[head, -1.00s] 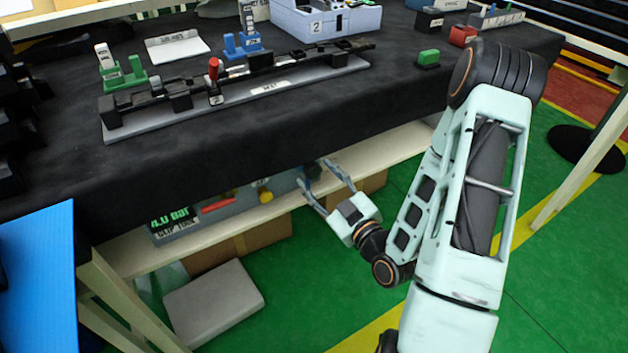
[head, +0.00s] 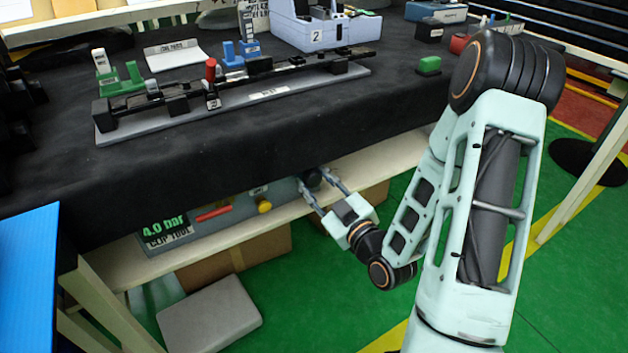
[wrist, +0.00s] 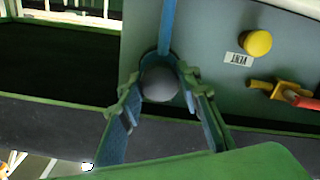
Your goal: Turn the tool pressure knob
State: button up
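A dark round knob (head: 313,177) sits at the right end of a grey panel (head: 235,209) on the shelf under the workbench. The panel's display (head: 164,222) reads 4.0 bar in green, above the label CLIP TOOL. My gripper (head: 313,190) reaches to the knob from the front right. In the wrist view, the knob (wrist: 160,83) lies between the two fingertips (wrist: 159,92), one on each side. The fingers are apart, and a small gap seems to show on the left; contact is hard to tell. The knob's pointer or marks are not visible.
A yellow knob (wrist: 257,43) labelled VENT and a red-handled lever (head: 213,214) are on the same panel. The bench top (head: 250,130) overhangs the shelf (head: 378,160). A cardboard box (head: 235,262) and a grey box (head: 209,315) stand below. The green floor is open at right.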

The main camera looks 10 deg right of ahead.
jog(key=c, duration=0.6)
jog(key=shift+m, duration=0.4)
jog(key=m, duration=0.8)
jog(key=shift+m, duration=0.4)
jog(key=o, duration=1.2)
